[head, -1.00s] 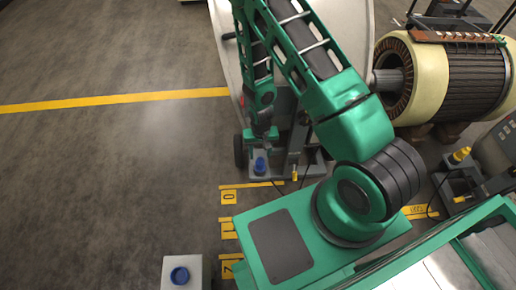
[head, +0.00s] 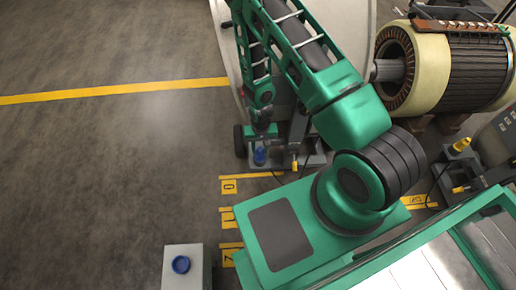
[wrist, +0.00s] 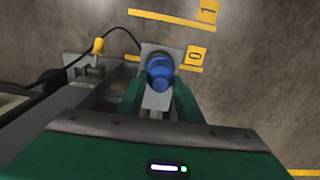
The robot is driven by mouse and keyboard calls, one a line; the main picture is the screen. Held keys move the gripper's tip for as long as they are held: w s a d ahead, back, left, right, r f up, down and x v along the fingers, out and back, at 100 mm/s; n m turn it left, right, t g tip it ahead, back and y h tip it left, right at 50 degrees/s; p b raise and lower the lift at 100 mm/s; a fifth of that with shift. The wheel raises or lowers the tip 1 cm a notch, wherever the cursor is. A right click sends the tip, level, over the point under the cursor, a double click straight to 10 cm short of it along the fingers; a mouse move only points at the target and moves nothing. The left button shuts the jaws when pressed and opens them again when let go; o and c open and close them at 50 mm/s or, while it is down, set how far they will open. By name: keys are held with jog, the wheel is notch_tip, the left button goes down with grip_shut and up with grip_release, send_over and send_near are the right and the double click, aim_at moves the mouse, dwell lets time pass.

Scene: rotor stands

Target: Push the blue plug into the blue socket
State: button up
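A blue cylindrical piece, apparently the blue plug (head: 260,157), stands over a light plate at the foot of a grey stand, near the floor mark 0. It also shows in the wrist view (wrist: 160,70), between my green fingertips. My gripper (head: 264,133) points down over it. The fingers lie close along both sides of the blue piece; whether they touch it is not clear. A round blue fitting with a darker centre, apparently the blue socket (head: 181,264), sits on top of a pale box (head: 181,252) at the lower left, well apart from my gripper.
A yellow plug-like piece (wrist: 98,46) with a black cable is beside the grey stand. Yellow numbered marks (head: 229,187) line the floor. A large rotor (head: 450,65) rests at the upper right. The left floor is open, crossed by a yellow line (head: 120,93).

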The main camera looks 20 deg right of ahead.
jog(key=shift+s+r, duration=0.1)
jog(key=shift+r, duration=3.7)
